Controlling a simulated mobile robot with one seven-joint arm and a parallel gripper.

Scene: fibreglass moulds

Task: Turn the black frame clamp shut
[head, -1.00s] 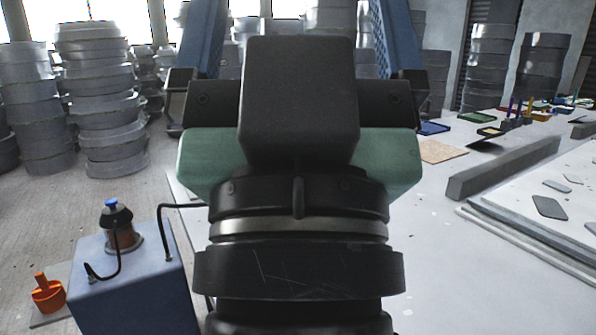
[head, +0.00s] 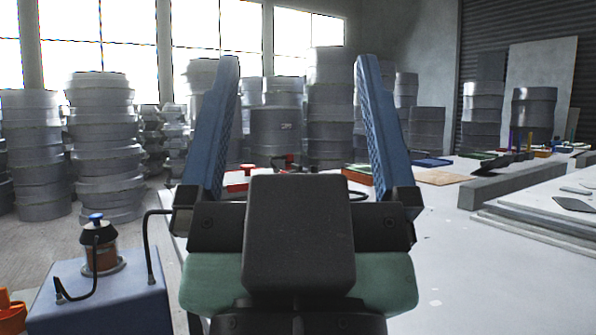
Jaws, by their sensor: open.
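My gripper (head: 298,75) fills the middle of the head view. Its two blue ribbed fingers point up and away, wide apart, with nothing between them. I cannot make out the black frame clamp for certain. Small red and dark parts (head: 286,161) show between the fingers, low down at the far end of the white table (head: 445,245). They are too small and too covered by my gripper to name.
A blue box (head: 105,300) with a black-capped jar (head: 101,252) and a hose stands at the left. A grey bar (head: 520,177) and stacked pale slabs (head: 545,212) lie on the right. Stacks of grey moulds (head: 105,150) stand behind. The table's right-middle is clear.

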